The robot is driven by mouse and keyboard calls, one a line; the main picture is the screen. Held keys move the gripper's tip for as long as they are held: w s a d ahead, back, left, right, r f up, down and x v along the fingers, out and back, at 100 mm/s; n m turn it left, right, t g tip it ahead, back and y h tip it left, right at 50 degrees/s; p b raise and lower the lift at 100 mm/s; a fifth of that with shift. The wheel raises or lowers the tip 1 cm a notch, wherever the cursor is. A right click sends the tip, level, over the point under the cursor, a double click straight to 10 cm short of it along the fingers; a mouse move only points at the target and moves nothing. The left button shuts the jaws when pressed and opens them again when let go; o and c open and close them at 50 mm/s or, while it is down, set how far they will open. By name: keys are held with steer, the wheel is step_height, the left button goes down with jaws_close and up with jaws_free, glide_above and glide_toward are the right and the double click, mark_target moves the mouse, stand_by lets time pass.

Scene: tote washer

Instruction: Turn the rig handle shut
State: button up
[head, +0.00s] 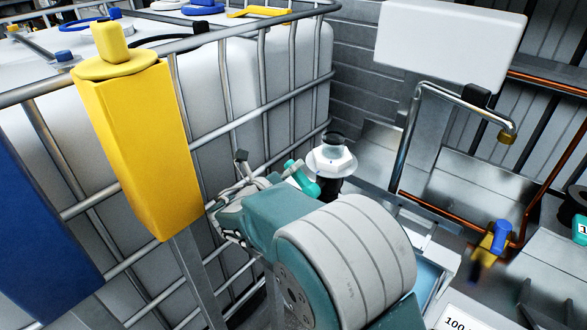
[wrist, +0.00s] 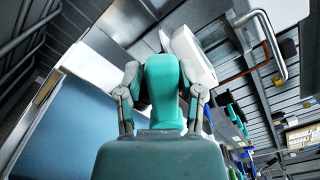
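A short blue handle (head: 502,234) stands up from a yellow valve body (head: 487,243) at the right of the head view, beside a copper pipe (head: 450,216). I take it for the rig handle. My gripper (head: 228,212) is well left of it, near the caged tank, and touches nothing that I can make out.
A white tank in a metal cage (head: 265,140) fills the left, with a yellow post (head: 135,140) in front. A bent chrome spout (head: 416,125) stands between my gripper and the blue handle. A white flanged fitting (head: 332,160) stands just beyond my arm.

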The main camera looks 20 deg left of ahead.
steer(key=shift+r, duration=0.15)
step_height(320, 180, up, 10)
steer(key=shift+f, duration=0.2)
steer(key=shift+a, duration=0.1)
stand_by(0.3)
